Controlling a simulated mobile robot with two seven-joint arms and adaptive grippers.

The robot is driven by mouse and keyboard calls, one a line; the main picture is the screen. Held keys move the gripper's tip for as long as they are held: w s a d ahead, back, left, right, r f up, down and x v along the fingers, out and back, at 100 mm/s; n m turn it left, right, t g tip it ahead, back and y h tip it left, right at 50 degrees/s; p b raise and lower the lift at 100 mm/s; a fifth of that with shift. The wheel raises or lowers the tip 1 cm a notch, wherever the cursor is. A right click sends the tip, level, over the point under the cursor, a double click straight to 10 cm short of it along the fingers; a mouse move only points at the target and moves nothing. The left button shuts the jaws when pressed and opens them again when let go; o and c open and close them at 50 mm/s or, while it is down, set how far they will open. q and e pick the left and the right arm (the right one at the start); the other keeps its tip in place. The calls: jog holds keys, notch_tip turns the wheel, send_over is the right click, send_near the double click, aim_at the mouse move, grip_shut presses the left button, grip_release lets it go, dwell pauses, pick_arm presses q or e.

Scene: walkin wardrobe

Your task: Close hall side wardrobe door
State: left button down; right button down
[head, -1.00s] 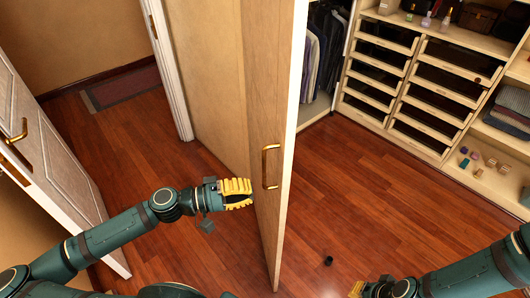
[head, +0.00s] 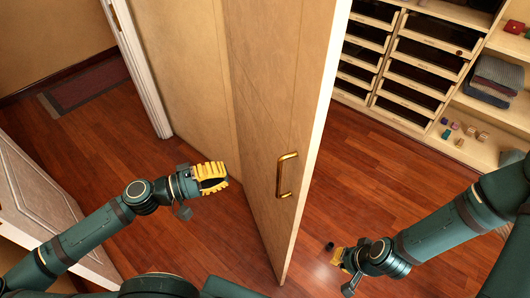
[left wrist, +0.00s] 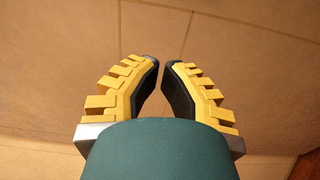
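The wardrobe door (head: 268,100) is a tall tan panel standing ajar in the middle of the head view, its white free edge facing right. A brass handle (head: 286,175) is on its near face. My left gripper (head: 214,177) is left of the door, apart from the handle, with nothing held. In the left wrist view its yellow fingers (left wrist: 163,65) slant inward with a narrow gap between the tips, facing a plain tan panel (left wrist: 240,40). My right gripper (head: 341,257) is low, right of the door's lower edge; its fingers are too small to read.
Wardrobe drawers (head: 405,65) and shelves with folded clothes (head: 495,80) stand at the back right. A white panelled door (head: 40,200) stands at the left. Open wood floor (head: 380,170) lies right of the wardrobe door.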

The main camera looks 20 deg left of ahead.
aim_at(276, 159)
pick_arm(q)
jog(key=x, duration=1.4)
jog(key=shift+b, duration=0.3)
pick_arm(e)
jog(key=shift+s+f, duration=0.1)
jog(key=shift+f, duration=0.15)
pick_arm(q)
jog(key=shift+w+d, duration=0.1)
jog(key=shift+d, duration=0.05)
